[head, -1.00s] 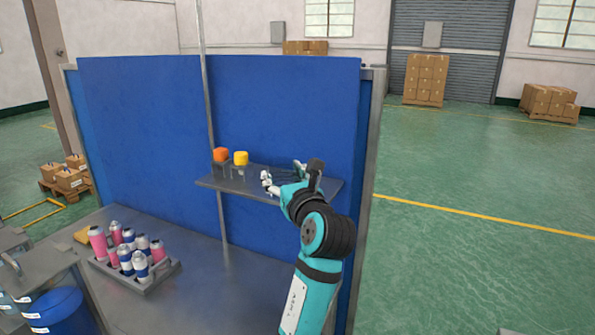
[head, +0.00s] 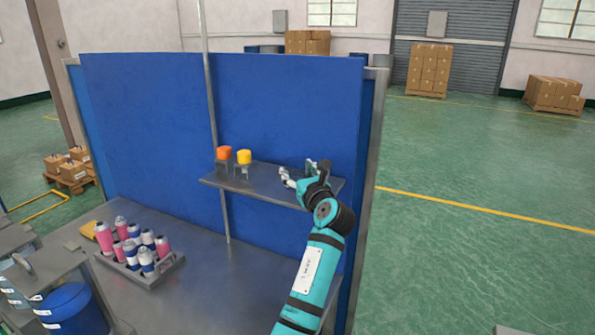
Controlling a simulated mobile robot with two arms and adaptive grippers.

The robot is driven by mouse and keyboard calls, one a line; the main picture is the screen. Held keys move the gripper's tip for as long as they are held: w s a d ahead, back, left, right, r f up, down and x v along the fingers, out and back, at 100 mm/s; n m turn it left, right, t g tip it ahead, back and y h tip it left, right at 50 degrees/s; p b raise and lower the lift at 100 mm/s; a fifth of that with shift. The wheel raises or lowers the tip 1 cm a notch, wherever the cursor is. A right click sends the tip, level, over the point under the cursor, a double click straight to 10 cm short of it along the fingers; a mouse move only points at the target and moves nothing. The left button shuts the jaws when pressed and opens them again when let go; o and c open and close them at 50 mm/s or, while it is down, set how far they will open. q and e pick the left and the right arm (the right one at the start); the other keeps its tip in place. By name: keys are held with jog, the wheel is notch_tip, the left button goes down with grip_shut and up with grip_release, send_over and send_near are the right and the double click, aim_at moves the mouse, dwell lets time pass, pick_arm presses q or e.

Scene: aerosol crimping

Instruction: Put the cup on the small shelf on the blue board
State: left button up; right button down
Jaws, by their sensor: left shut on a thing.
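The small grey shelf (head: 262,190) is fixed to the front of the blue board (head: 285,105). My left gripper (head: 288,178) is at the right half of the shelf, over or at its surface. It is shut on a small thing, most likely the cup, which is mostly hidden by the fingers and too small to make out. I cannot tell whether it touches the shelf. An orange piece (head: 224,153) and a yellow piece (head: 244,157) sit on small grey stands at the shelf's left end. My right gripper is not in view.
A blue drum (head: 70,308) is at lower left. The shelf's middle is clear.

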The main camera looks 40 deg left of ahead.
pick_arm(q)
jog(key=shift+f, duration=0.15)
jog(key=o, duration=1.2)
jog(key=shift+o, duration=0.2)
jog(key=shift+r, duration=0.2)
jog(key=b+v, duration=0.2)
jog(key=v, duration=1)
jog(key=shift+f, duration=0.1)
